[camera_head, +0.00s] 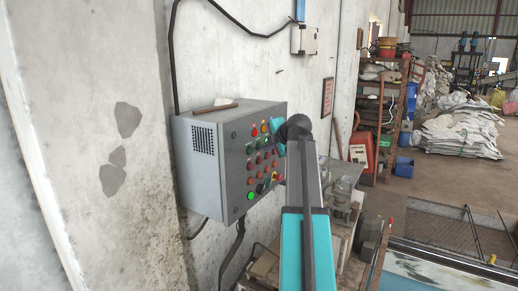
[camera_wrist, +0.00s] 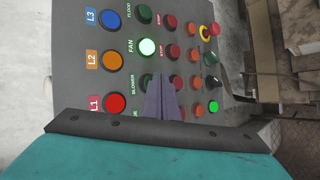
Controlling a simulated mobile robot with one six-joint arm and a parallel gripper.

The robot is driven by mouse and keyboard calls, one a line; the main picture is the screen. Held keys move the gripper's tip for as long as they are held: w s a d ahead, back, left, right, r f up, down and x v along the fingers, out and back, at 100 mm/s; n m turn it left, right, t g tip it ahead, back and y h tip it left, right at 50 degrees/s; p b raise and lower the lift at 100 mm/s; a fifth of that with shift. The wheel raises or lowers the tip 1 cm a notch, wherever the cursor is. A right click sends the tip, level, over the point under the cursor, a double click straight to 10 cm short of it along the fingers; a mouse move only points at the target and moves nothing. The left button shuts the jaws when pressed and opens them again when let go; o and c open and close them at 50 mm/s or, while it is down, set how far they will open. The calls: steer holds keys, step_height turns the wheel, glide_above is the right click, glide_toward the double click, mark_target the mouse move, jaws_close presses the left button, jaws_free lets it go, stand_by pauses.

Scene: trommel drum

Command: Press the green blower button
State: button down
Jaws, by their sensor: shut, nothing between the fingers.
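The grey control box (camera_head: 215,165) hangs on the wall in the head view. Its panel (camera_wrist: 75,80) fills the middle of the wrist view, turned sideways. The dark green button by the BLOWER label (camera_wrist: 134,86) is the blower button (camera_wrist: 145,80), partly covered by my fingers. The green FAN button (camera_wrist: 147,47) beside it looks bright, as if lit. My gripper (camera_wrist: 162,77) is shut and empty, its tips in front of the panel between the blower button and a red button. I cannot tell whether they touch it. In the head view, my arm hides the fingers.
Red stop buttons (camera_wrist: 173,52) lie just right of the green ones. Red (camera_wrist: 114,103), orange (camera_wrist: 112,61) and blue (camera_wrist: 110,18) lamps lie left. A red knob on yellow (camera_wrist: 209,31) is at upper right. A brown rod (camera_head: 214,108) lies on the box.

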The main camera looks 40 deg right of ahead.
steer(key=shift+w+a, duration=0.15)
steer(key=shift+w, duration=0.3)
stand_by(0.6)
steer(key=shift+s, duration=0.15)
stand_by(0.3)
steer(key=shift+s+d+b, duration=0.25)
steer(key=shift+s+b, duration=0.2)
steer(key=shift+s, duration=0.25)
steer(key=s, duration=0.2)
steer(key=s+d+b, duration=0.1)
steer(key=s, duration=0.1)
steer(key=shift+s+d, duration=0.2)
steer(key=shift+s, duration=0.2)
stand_by(0.3)
stand_by(0.7)
steer(key=shift+f, duration=0.1)
